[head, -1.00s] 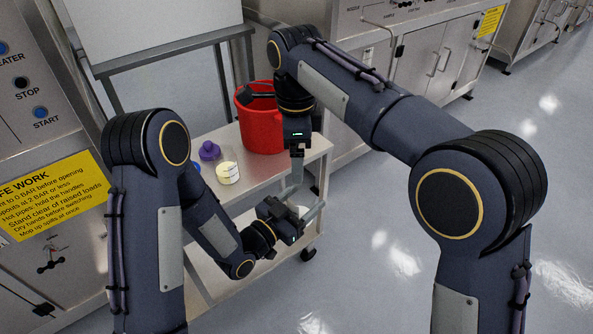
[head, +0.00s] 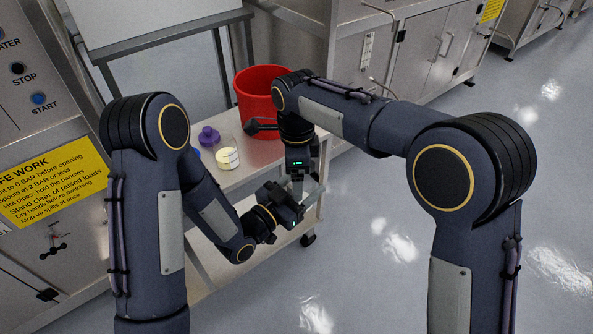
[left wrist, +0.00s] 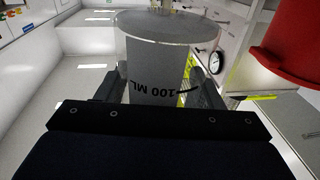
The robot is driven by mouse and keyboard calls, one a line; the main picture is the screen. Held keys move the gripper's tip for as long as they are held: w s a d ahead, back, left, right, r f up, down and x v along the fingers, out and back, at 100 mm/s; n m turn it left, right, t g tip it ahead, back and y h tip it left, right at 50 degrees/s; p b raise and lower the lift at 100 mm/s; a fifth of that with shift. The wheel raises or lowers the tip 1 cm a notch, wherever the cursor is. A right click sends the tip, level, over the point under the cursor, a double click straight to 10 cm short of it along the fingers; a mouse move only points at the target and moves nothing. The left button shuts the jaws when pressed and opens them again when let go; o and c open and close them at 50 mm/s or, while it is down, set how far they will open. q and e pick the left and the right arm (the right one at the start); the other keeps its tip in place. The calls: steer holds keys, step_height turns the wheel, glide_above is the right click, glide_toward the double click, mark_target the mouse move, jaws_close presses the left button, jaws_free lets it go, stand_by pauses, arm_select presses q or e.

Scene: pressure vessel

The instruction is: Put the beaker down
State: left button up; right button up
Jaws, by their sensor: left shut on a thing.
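The beaker (left wrist: 158,68) is clear glass marked "100 ML" and fills the middle of the left wrist view, where its lettering is upside down. My left gripper (left wrist: 150,95) is shut on it, one finger at each side. In the head view, my left gripper (head: 292,203) is off the front right corner of the steel trolley (head: 262,160); the beaker there is mostly hidden by the grippers. My right gripper (head: 298,186) points down close beside my left gripper. Its fingertips are too small and covered to read.
A red bucket (head: 258,92) stands at the back of the trolley top. A purple-topped item (head: 208,136) and a small container with pale contents (head: 228,158) stand left of it. The front right of the top is partly bare. Open floor (head: 400,220) lies to the right.

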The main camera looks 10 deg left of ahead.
steer(key=c, duration=0.9)
arm_select(q)
steer(key=o, duration=1.6)
arm_select(e)
steer(key=shift+c, duration=0.5)
